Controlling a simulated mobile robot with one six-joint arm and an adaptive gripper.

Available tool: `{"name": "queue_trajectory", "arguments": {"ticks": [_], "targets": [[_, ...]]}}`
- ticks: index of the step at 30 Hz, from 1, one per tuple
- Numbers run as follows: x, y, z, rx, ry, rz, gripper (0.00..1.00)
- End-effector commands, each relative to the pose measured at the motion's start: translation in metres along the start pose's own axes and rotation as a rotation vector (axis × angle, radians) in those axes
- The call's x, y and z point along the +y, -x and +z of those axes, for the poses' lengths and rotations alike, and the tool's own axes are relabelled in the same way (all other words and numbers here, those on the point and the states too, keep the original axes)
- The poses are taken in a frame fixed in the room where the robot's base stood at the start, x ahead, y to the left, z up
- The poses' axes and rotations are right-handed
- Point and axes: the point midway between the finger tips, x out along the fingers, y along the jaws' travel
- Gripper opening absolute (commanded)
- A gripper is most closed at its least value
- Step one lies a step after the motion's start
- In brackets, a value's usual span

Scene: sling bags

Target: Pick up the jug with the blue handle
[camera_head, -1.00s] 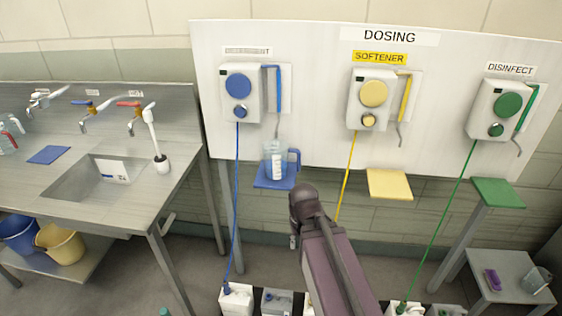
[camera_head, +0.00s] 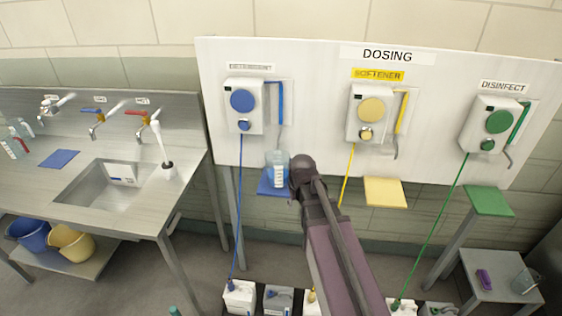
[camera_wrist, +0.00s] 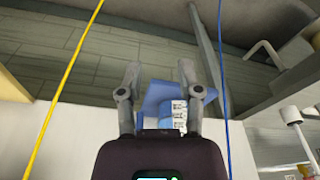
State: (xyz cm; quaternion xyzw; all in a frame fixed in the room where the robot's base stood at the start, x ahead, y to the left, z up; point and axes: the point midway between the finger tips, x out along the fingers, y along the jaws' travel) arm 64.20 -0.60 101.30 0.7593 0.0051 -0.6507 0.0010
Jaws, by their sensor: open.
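The clear jug (camera_head: 277,168) with a white label stands on the small blue shelf (camera_head: 268,189) under the left dispenser. In the head view my arm covers its right side, so its handle is hidden there. In the wrist view the jug (camera_wrist: 172,116) shows partly above my gripper's body, with the blue shelf (camera_wrist: 152,98) around it. My gripper (camera_wrist: 159,72) is open, its two fingers apart on either side of the shelf and jug in that view. Nothing is visibly held. Whether a finger touches the jug cannot be told.
A white dosing panel (camera_head: 320,121) stands behind. A blue hose (camera_head: 239,205) and a yellow hose (camera_head: 346,178) hang on either side of the jug. A yellow shelf (camera_head: 385,192) is to the right, a steel sink bench (camera_head: 75,198) to the left. Containers stand on the floor below.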

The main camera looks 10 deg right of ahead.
Motion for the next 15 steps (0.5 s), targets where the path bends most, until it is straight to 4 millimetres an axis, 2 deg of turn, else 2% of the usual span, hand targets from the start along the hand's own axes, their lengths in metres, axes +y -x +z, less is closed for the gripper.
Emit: {"name": "queue_trajectory", "arguments": {"ticks": [1,15], "targets": [[0.001,0.019,-0.019,0.016,0.001,-0.001,0.46],[0.006,0.100,-0.133,0.167,0.015,-0.002,0.46]]}}
